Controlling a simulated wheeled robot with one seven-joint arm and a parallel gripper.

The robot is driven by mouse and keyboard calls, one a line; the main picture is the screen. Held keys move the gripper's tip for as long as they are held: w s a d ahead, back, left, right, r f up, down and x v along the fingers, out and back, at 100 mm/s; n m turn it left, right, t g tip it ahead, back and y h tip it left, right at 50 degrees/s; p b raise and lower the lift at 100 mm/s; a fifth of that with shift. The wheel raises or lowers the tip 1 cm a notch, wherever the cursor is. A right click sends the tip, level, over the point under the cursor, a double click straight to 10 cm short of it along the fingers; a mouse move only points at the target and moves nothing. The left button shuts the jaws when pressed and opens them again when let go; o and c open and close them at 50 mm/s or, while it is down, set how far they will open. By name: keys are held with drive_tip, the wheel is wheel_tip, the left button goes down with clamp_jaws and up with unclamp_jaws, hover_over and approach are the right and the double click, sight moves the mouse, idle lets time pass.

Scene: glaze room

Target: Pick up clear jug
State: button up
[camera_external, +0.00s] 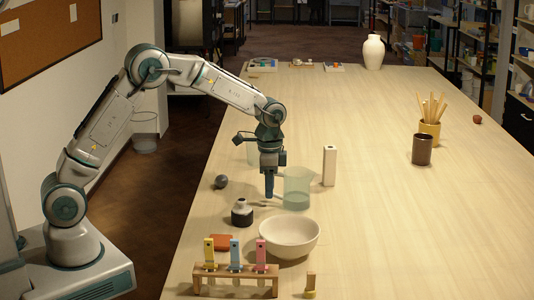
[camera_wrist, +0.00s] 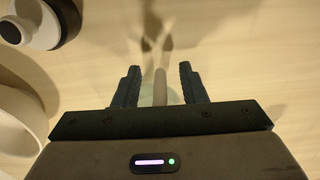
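The clear jug (camera_external: 297,188) is a pale green see-through vessel standing upright on the table, just right of my gripper (camera_external: 269,190). My gripper points down, with its fingertips low beside the jug's left side. In the wrist view my gripper (camera_wrist: 158,85) is open, with a dark finger on each side and a gap between. A narrow greyish upright strip (camera_wrist: 160,84), which looks like the jug's handle, lies between the fingers, with pale green behind it. I see no finger clearly touching it. Most of the jug is hidden by my gripper in the wrist view.
A white bowl (camera_external: 289,238) and a dark-and-white bottle (camera_external: 242,212) stand nearer the camera. A dark ball (camera_external: 221,181) lies left. A tall white block (camera_external: 329,166) stands just behind right. The table's right side is mostly free.

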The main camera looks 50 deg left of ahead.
clamp_jaws()
drive_tip(key=shift+r, duration=0.25)
drive_tip(key=shift+r, duration=0.75)
drive_tip(key=s+d+r+b, duration=0.3)
drive_tip(key=s+d+r, duration=0.5)
drive_tip(key=r, duration=0.1)
drive_tip(key=shift+s, duration=0.2)
idle(2.6)
